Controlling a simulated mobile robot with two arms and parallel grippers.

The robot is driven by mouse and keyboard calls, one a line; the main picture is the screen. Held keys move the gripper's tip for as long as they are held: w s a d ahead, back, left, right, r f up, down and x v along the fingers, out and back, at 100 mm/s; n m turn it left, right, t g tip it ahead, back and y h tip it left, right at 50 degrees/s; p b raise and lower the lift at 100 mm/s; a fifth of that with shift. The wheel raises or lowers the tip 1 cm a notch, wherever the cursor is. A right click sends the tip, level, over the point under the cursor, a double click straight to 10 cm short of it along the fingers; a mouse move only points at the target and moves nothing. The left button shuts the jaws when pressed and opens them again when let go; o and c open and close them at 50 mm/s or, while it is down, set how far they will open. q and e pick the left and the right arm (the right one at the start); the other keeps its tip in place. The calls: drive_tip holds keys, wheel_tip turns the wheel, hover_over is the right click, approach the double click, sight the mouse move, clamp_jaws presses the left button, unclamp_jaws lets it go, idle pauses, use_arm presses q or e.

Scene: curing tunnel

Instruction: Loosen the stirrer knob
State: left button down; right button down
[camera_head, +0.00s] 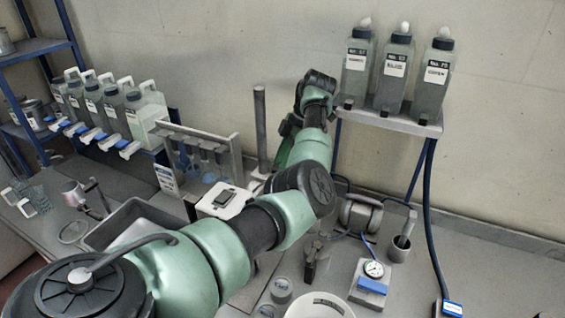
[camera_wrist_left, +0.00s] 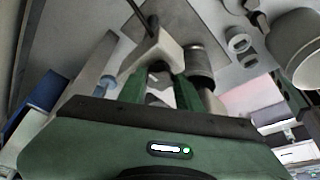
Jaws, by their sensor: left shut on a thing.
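In the left wrist view my left gripper (camera_wrist_left: 160,78) has its two green fingers closed around a small part at a pale grey block (camera_wrist_left: 158,50). That part appears to be the stirrer knob, but it is mostly hidden between the fingers. A thin dark rod (camera_wrist_left: 138,14) runs into the block, and a dark cylinder (camera_wrist_left: 200,62) sits just right of the fingers. In the head view my left arm reaches over the bench, and its wrist is beside an upright grey post (camera_head: 260,125). The fingertips and the knob are hidden there behind my arm.
A shelf (camera_head: 395,122) with three bottles stands right of my wrist. A rack with several bottles (camera_head: 112,105) is at left. Open bench lies at lower right.

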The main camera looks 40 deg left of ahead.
use_arm(q)
drive_tip(key=c, duration=1)
unclamp_jaws()
drive_tip(key=shift+o, duration=0.2)
drive_tip(key=shift+w+r+b, duration=0.2)
drive_tip(key=shift+r+b, duration=0.2)
drive_tip(key=shift+r, duration=0.05)
drive_tip(key=v, duration=0.6)
drive_tip(key=shift+r+b, duration=0.35)
drive_tip(key=shift+r, duration=0.05)
drive_tip(key=shift+d, duration=0.1)
